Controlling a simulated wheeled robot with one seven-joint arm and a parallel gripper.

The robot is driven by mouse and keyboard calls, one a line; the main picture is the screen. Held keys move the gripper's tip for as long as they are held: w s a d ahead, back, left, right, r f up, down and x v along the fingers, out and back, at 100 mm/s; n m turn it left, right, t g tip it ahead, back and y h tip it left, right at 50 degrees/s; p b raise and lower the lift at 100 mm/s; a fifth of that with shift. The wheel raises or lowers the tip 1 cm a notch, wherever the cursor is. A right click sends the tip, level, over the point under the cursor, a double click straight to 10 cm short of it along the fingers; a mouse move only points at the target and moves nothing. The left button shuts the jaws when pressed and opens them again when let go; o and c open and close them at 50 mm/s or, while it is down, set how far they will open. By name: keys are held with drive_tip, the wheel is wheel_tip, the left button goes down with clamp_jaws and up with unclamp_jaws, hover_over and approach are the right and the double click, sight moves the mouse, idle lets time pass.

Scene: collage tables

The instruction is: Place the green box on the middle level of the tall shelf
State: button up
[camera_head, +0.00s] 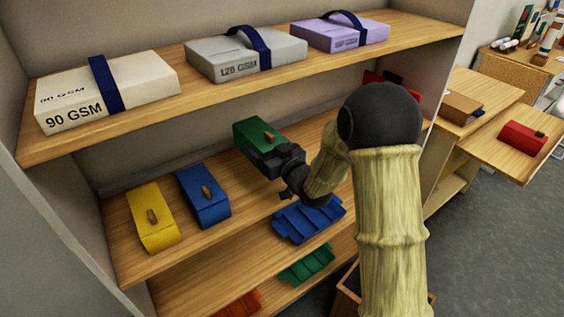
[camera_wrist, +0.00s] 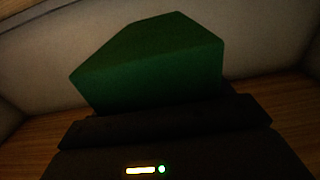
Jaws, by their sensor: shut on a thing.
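The green box (camera_head: 254,130) is at the middle level of the tall shelf (camera_head: 140,273), to the right of a blue box. My gripper (camera_head: 270,150) is shut on the green box from its front side. In the wrist view the green box (camera_wrist: 155,60) fills the upper middle, with the shelf's pale back wall behind it and the dark gripper body below. The fingertips are hard to make out there. Whether the box's underside touches the board cannot be told.
A yellow box (camera_head: 151,218) and a blue box (camera_head: 204,196) stand on the middle level at left. Paper packs, such as the grey pack (camera_head: 245,56), lie on the board above. Blue trays (camera_head: 308,217) lie below. A red box (camera_head: 522,137) sits on a side table at right.

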drive_tip(key=shift+w+d+f, duration=0.1)
drive_tip(key=shift+f, duration=2.15)
drive_tip(key=shift+f, duration=2.05)
drive_tip(key=shift+f, duration=0.1)
drive_tip(key=shift+f, duration=0.1)
drive_tip(key=o, duration=1)
drive_tip(key=shift+o, duration=0.2)
